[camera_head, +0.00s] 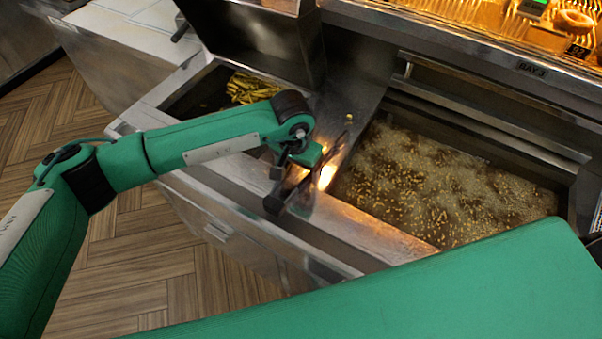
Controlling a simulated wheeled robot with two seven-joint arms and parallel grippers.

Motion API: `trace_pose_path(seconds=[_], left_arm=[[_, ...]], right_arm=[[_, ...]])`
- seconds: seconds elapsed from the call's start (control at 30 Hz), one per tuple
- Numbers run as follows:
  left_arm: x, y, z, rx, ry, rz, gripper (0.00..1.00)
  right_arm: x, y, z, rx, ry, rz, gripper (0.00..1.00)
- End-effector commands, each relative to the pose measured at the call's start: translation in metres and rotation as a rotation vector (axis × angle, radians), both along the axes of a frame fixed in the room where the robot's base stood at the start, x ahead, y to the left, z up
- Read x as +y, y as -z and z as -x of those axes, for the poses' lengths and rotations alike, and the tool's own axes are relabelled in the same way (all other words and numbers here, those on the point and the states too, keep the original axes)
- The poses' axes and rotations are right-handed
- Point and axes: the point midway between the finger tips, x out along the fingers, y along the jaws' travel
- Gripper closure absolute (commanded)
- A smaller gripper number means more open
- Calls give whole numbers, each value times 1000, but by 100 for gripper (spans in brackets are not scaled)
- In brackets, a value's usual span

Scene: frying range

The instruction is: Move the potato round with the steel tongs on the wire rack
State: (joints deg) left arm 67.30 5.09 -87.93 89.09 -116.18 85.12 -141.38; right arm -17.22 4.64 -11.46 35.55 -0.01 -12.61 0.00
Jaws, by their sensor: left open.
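My left gripper (302,187) is open over the steel divider between the two fryer bays, with no object visible between its fingers. A thin dark shape (337,146) beside its far finger could be part of the tongs or of the gripper; I cannot tell which. A small yellow piece (349,116) lies on the steel behind the gripper; it is too small to name surely as the potato round. I cannot make out the steel tongs for certain. A wire grid (595,243) shows only partly at the right edge. My right gripper is not in view.
A fryer vat (440,190) of bubbling oil with yellow bits lies right of the gripper. Fries (250,87) sit in the left bay beneath a raised steel panel (265,40). A large green surface blocks the lower right.

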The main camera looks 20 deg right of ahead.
Motion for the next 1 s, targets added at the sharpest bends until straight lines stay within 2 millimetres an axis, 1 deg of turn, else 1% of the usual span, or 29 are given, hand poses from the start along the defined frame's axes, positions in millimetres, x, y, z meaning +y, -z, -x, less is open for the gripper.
trace_pose_path(seconds=[0.03, 0.3, 0.33, 0.4, 0.47, 0.5, 0.7, 0.77, 1.0], left_arm=[[0, 2, 0, 0, 0, 0, 20], [0, 1, 0, 0, 0, 0, 20], [0, 1, 0, 0, 0, 0, 22], [0, 1, 0, 0, 0, 0, 36], [0, 1, 0, 0, 0, 0, 48], [0, 1, 0, 0, 0, 0, 52], [0, 1, 0, 0, 0, 0, 52], [0, -2, 0, -1, 0, 1, 52], [0, -36, -1, -4, 0, 1, 52]], right_arm=[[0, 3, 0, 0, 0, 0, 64], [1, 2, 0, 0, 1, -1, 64], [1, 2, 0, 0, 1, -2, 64], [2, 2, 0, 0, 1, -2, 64], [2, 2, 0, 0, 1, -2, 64], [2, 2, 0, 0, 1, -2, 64], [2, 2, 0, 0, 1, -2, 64], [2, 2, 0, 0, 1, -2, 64], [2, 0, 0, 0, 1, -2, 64]])
